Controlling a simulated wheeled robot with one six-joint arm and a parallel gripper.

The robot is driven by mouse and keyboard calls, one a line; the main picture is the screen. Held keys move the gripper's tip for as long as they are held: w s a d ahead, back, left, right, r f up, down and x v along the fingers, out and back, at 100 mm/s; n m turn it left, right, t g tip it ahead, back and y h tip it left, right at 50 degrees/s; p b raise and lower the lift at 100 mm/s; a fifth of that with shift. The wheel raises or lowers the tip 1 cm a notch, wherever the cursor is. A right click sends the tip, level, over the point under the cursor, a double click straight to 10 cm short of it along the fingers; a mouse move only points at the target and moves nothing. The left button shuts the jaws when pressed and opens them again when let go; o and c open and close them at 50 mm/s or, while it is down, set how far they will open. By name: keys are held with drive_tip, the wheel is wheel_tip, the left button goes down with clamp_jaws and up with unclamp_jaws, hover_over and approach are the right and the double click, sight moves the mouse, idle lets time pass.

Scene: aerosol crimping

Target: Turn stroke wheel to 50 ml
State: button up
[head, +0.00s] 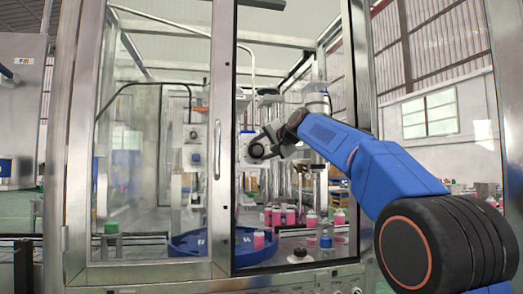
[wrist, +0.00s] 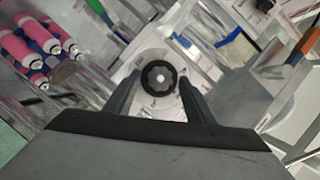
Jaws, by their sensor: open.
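The stroke wheel (wrist: 159,79) is a dark, lobed knob with a pale centre, set on a light round dial plate (wrist: 150,57) with small marks in the wrist view. The marks are too small to read. My gripper (wrist: 157,88) is open, with one finger on each side of the wheel. I cannot tell whether the fingers touch it. In the head view my blue arm reaches through the cabinet opening, and the wheel (head: 256,150) shows as a dark round spot beside my wrist.
The cabinet door frame (head: 220,140) stands just left of my arm. Pink bottles (head: 290,217) and a blue round table (head: 187,243) are below.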

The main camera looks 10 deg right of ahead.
drive_tip(key=shift+c, duration=0.4)
drive_tip(key=c, duration=1)
drive_tip(key=shift+o, duration=0.2)
drive_tip(key=shift+a+r+n+g+h, duration=0.2)
drive_tip(key=shift+n+h, duration=0.4)
drive_tip(key=shift+n, duration=0.4)
drive_tip(key=shift+a+f+n+g+h, duration=0.1)
drive_tip(key=shift+n+g+h, duration=0.2)
drive_tip(key=shift+n+h, duration=0.5)
drive_tip(key=shift+n, duration=0.3)
drive_tip(key=o, duration=1)
drive_tip(key=shift+o, duration=0.2)
